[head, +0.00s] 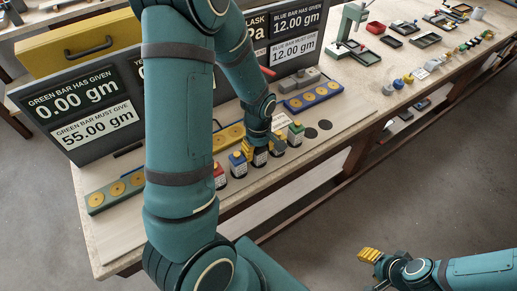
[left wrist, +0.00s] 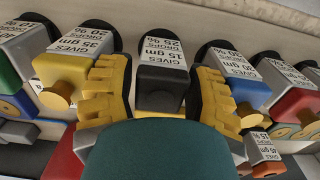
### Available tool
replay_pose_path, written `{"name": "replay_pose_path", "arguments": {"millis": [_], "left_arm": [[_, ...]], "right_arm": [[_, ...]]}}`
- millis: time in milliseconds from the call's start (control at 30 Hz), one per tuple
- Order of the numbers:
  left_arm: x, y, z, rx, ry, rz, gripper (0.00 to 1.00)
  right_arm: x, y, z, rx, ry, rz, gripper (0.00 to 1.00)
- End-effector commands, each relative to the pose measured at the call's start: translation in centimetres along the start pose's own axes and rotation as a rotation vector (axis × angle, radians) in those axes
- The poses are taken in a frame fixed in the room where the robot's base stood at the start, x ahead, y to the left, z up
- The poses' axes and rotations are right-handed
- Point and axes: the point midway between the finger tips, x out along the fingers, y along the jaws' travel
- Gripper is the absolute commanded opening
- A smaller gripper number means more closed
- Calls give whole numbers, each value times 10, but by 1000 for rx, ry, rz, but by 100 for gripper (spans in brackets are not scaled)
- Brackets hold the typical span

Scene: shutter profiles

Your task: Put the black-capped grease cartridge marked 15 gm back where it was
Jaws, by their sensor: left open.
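The black-capped cartridge (left wrist: 163,92), labelled 15 gm, stands between the two yellow fingers of my left gripper (left wrist: 162,84) in the left wrist view. The fingers are open, with a gap showing at its sides. A dark round spot lies at its foot. In the head view my left gripper (head: 260,152) reaches down into the cartridge row and hides most of this cartridge. The yellow-capped cartridge (left wrist: 62,72) and the blue-capped cartridge (left wrist: 243,88) flank it closely. My right gripper (head: 370,255) is off the table at the lower right, its finger gap unclear.
Trays with brass discs (head: 115,189) and display boards (head: 78,110) stand behind the row.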

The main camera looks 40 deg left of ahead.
Motion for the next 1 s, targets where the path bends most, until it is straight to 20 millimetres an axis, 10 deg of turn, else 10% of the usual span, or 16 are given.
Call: {"name": "replay_pose_path", "arguments": {"millis": [600,1000], "left_arm": [[-107,1,0,0,1,4,52],[-118,3,4,22,-5,4,52]], "right_arm": [[-22,-7,-3,0,1,-4,47],[-24,-8,-3,0,1,-5,47]]}}
